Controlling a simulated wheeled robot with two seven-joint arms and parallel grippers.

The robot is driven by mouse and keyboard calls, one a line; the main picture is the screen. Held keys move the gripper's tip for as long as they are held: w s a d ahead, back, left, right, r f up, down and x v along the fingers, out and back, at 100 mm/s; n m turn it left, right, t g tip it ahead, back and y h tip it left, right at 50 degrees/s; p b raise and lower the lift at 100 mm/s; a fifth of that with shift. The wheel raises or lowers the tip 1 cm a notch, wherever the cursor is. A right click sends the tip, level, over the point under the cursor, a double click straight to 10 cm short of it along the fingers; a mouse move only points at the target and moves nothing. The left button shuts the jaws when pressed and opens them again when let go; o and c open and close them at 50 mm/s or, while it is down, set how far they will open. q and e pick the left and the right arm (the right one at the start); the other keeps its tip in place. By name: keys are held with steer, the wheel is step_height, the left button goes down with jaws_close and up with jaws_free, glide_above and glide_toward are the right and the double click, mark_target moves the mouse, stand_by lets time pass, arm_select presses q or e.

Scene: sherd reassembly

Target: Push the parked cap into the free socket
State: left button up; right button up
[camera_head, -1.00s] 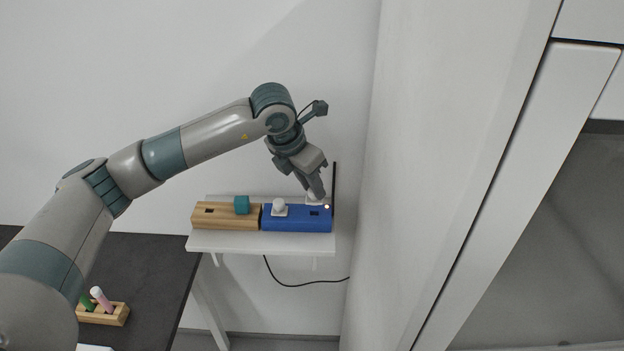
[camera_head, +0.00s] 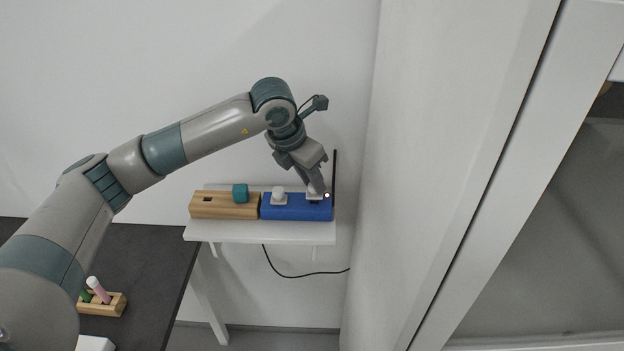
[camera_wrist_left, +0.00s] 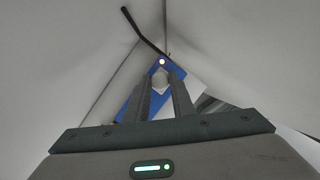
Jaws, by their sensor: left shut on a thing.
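My left gripper (camera_head: 317,187) is over the right part of the blue block (camera_head: 297,213), shut on a white cap (camera_head: 314,196). The white cap (camera_wrist_left: 160,77) also shows between the two fingers in the left wrist view. In the head view a dark square socket (camera_head: 314,203) in the block's top shows just in front of the held cap, partly hidden by it. I cannot tell whether the cap touches the block. A second white cap (camera_head: 278,196) stands upright on the block's left part. My right gripper is not in view.
A wooden block (camera_head: 222,212) with a teal cap (camera_head: 240,193) and a dark opening stands left of the blue block on a white shelf (camera_head: 260,231). A thin black post (camera_head: 335,170) and a wall stand close on the right. A dark table (camera_head: 150,262) holds a small wooden rack.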

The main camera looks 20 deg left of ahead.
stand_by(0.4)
arm_select(q)
steer(key=shift+b, duration=0.35)
stand_by(0.8)
steer(key=shift+s+a, duration=0.15)
steer(key=shift+a, duration=0.05)
steer(key=shift+f+b, duration=0.1)
steer(key=shift+b, duration=0.2)
